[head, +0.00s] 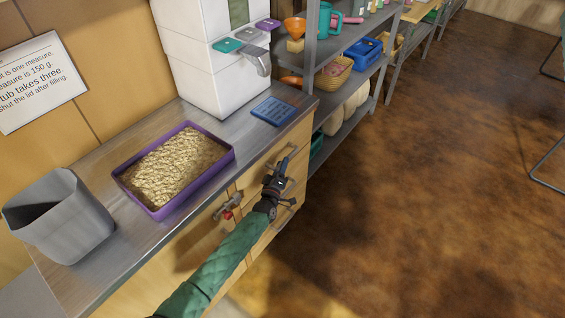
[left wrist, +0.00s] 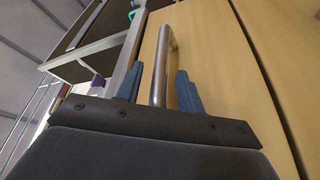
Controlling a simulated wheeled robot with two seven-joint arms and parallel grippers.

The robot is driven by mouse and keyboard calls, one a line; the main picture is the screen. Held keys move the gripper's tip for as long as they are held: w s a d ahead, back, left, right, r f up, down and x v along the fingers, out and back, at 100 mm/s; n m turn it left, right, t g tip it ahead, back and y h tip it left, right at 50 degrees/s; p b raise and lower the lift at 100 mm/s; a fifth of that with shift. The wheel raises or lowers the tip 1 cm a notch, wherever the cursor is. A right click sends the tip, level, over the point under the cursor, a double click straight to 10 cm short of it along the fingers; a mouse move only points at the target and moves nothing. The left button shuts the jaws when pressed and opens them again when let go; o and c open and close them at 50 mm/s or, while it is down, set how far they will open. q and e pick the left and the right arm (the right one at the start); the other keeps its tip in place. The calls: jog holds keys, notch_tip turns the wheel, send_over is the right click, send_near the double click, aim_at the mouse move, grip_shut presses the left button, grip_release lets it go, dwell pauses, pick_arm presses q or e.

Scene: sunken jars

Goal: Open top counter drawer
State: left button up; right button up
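The top counter drawer (head: 299,136) is a light wood front just under the metal counter edge, and it looks closed. My left gripper (head: 284,168) is at this front, at the end of the green-sleeved arm in the head view. In the left wrist view, a metal bar handle (left wrist: 160,68) stands out from a wood front (left wrist: 215,60). The two blue fingers of my left gripper (left wrist: 159,90) are apart, one on each side of the bar, with gaps visible. The arm and gripper hide part of the fronts below. My right gripper is not in view.
On the counter (head: 102,250) are a purple tray of grain (head: 172,170), a grey bin (head: 58,218), a white dispenser (head: 208,60) and a blue card (head: 273,111). A grey handle with a red part (head: 228,207) is left of my gripper. Open floor (head: 430,190) lies right.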

pick_arm(q)
jog(key=shift+w+d+r, duration=0.1)
jog(key=shift+w+d, duration=0.05)
jog(key=shift+w, duration=0.3)
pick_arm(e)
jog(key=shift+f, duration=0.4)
pick_arm(q)
grip_shut()
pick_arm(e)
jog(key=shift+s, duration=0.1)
pick_arm(q)
jog(key=shift+d, duration=0.1)
